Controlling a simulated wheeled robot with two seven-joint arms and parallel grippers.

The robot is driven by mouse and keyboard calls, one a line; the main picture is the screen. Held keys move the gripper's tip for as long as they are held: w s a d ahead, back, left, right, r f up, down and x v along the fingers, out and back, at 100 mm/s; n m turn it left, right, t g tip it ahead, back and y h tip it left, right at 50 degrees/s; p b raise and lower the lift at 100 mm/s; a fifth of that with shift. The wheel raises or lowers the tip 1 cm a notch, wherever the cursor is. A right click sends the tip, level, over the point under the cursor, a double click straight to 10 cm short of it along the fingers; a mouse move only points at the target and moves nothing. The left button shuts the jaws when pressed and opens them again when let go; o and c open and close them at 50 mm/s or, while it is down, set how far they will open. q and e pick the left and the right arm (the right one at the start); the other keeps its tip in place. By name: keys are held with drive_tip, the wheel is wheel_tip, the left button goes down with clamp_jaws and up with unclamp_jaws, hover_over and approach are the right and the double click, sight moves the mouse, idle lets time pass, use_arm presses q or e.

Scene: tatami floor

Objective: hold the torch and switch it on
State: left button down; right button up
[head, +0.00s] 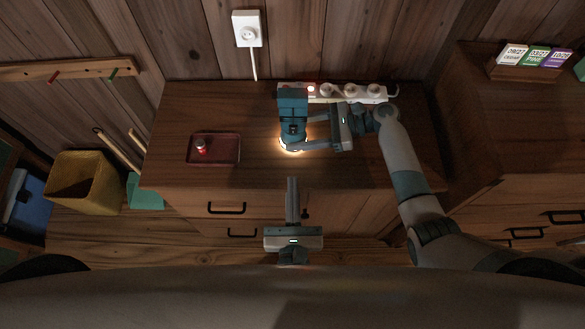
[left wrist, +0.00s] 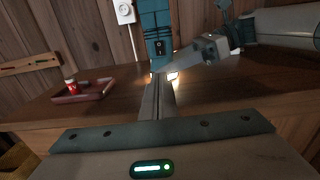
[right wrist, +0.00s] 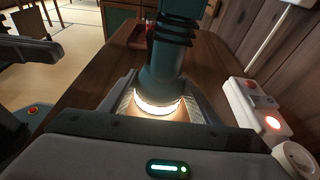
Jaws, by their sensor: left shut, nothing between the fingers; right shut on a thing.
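The torch (head: 292,106) is teal with a dark switch area on its side. It is upright over the wooden cabinet top (head: 260,168), head down, and its lens glows on the wood below. It also shows in the left wrist view (left wrist: 155,25) and right wrist view (right wrist: 170,60). My right gripper (head: 298,143) is shut around the torch's lower end, coming from the right. Whether the torch touches the wood I cannot tell. My left gripper (head: 292,180) is shut and empty in front of the torch, its fingertips apart from it.
A power strip (head: 348,93) with a lit red switch lies behind the torch. A dark red tray (head: 229,149) with a small red-and-white object (head: 201,147) lies to the left. A wall socket (head: 247,30) is above. The cabinet top between tray and torch is clear.

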use_arm(q)
drive_tip(key=shift+s+f, duration=0.1)
drive_tip(key=shift+s, duration=0.8)
use_arm(e)
drive_tip(key=o, duration=0.9)
drive_tip(key=shift+d, duration=0.1)
drive_tip(key=v, duration=1.2)
drive_tip(key=shift+w, duration=0.1)
